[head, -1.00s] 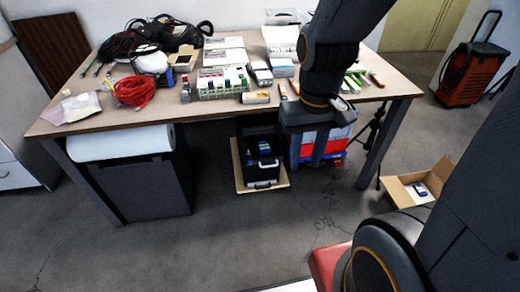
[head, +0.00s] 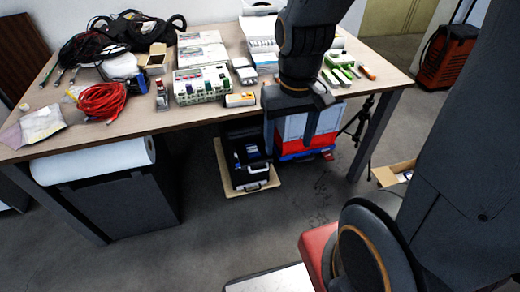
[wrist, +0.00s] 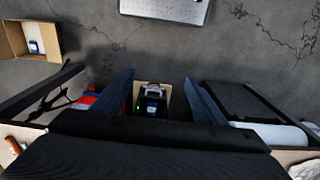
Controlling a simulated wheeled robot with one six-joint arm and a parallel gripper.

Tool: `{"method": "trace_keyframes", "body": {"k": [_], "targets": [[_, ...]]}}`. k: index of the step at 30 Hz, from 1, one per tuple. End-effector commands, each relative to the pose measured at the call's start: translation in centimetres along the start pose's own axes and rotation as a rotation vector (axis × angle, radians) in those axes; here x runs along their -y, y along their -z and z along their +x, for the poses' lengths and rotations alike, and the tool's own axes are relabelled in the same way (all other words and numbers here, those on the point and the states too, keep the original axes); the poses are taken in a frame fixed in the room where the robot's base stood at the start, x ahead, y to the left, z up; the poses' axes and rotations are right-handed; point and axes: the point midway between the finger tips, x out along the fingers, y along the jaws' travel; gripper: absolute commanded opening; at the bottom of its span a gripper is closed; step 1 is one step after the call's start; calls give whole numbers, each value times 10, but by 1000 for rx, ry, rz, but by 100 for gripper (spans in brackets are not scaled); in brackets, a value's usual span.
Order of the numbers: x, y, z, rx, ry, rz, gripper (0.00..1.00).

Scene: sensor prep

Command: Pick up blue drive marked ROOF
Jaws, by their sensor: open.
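Another blue item (wrist: 34,46) lies in a cardboard box (wrist: 13,38) at the wrist view's upper left. No ROOF marking can be read on either. My gripper (head: 289,142) is open and empty, fingers pointing down in front of the table edge, right of the case in the head view. The cardboard box (head: 391,173) is mostly hidden by my arm there.
The table (head: 130,122) holds red cable (head: 101,99), a rack of small coloured devices (head: 202,85) and boxes. Under it are a dark cabinet (head: 110,195), a red and blue crate (head: 308,140) behind my gripper and a tripod.

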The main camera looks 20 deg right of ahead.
Motion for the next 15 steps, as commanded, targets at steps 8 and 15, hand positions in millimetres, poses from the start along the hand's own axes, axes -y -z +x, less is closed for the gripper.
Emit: {"method": "trace_keyframes", "body": {"k": [8, 15], "targets": [[2, 98, 106, -135, 2, -6, 66], [2, 190, 203, -281, 2, -7, 66]]}}
